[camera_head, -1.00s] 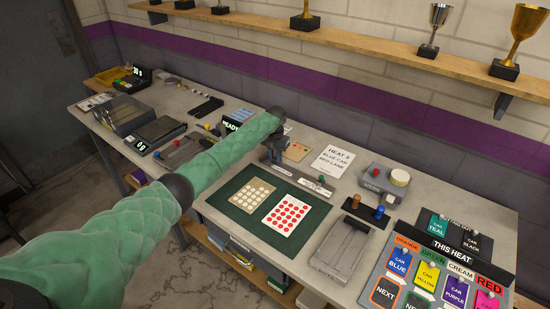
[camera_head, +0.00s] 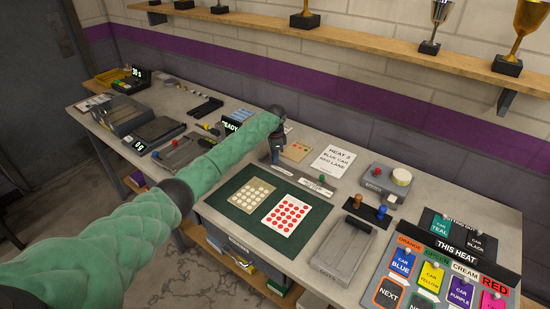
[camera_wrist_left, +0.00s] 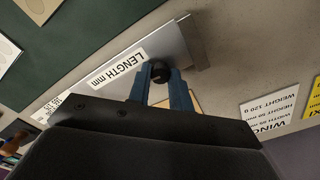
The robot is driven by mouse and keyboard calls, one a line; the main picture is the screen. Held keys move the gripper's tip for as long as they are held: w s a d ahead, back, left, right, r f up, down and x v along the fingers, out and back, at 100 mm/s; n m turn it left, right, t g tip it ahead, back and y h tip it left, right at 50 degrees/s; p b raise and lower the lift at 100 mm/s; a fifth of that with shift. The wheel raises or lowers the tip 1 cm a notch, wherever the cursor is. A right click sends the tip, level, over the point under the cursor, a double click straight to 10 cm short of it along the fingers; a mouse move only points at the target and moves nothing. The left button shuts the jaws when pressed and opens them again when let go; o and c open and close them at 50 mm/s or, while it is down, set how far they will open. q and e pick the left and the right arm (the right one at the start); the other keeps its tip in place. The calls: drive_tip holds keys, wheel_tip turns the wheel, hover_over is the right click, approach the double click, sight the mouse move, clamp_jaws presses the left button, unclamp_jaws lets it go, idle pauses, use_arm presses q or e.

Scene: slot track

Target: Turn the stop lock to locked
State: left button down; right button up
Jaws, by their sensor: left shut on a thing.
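My left gripper (camera_wrist_left: 160,86) is shut on a small dark round knob (camera_wrist_left: 159,70) in the left wrist view. The knob sits at the edge of a grey metal gauge plate (camera_wrist_left: 150,50) with a white label reading "LENGTH mm" (camera_wrist_left: 118,68). The two blue fingers lie on either side of the knob. In the head view the left gripper (camera_head: 276,155) stands over the bench behind the dark green mat, and the knob is too small to make out there. No lock marking is readable, so I cannot tell the knob's setting. My right gripper is out of view.
A dark green mat (camera_head: 237,204) holds two dotted cards. To the right are a small gauge with a green knob (camera_head: 321,178), a grey box with a red button (camera_head: 378,171), and a grey slotted block (camera_head: 341,249).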

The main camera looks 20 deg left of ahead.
use_arm(q)
drive_tip(key=shift+m, duration=1)
drive_tip(key=shift+a+m+b, duration=0.1)
drive_tip(key=shift+m+b, duration=0.4)
drive_tip(key=shift+m, duration=1.3)
drive_tip(key=m+b, duration=0.1)
drive_tip(key=m, duration=0.1)
drive_tip(key=shift+w+r+m, duration=0.1)
drive_tip(key=shift+m, duration=0.3)
drive_tip(key=m+b, duration=0.1)
drive_tip(key=m, duration=0.1)
drive_tip(key=shift+m, duration=0.3)
drive_tip(key=m+b, duration=0.1)
drive_tip(key=m, duration=0.2)
drive_tip(key=shift+r, duration=0.1)
drive_tip(key=shift+m+b, duration=0.55)
drive_tip(key=shift+m, duration=0.85)
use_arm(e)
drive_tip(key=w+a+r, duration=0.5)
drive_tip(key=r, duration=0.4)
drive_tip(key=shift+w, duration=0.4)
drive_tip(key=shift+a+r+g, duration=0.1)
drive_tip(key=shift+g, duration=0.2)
